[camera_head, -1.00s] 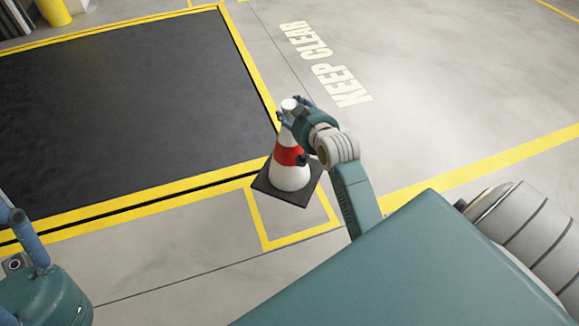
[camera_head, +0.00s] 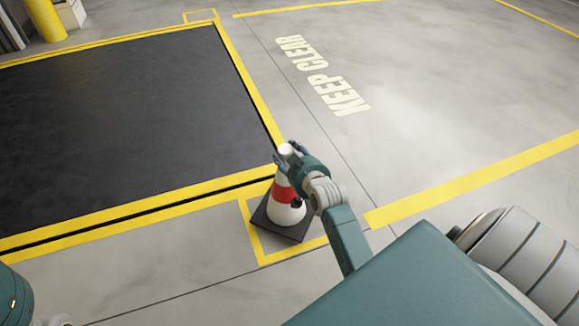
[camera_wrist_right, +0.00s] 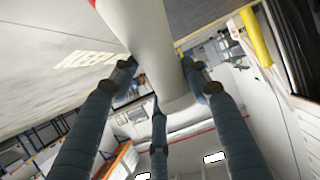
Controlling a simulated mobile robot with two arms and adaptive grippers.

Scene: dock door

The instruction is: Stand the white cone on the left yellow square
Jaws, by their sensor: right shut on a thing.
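The white cone (camera_head: 288,213) has a red band and a dark square base. In the head view it appears upright over the near yellow square outline (camera_head: 257,250). I cannot tell whether its base touches the floor. My right gripper (camera_head: 289,158) is shut on the cone near its top. In the right wrist view the cone's white body (camera_wrist_right: 165,55) runs between the blue fingers (camera_wrist_right: 160,100). A second, smaller-looking yellow square outline (camera_head: 200,14) lies at the far end of the dark dock plate. The left gripper is not in view.
A dark dock plate (camera_head: 120,110) with a yellow border fills the left. "KEEP CLEAR" (camera_head: 325,80) is painted on the floor beyond the cone. A yellow post (camera_head: 45,20) stands at the far left. The grey floor at the right is clear.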

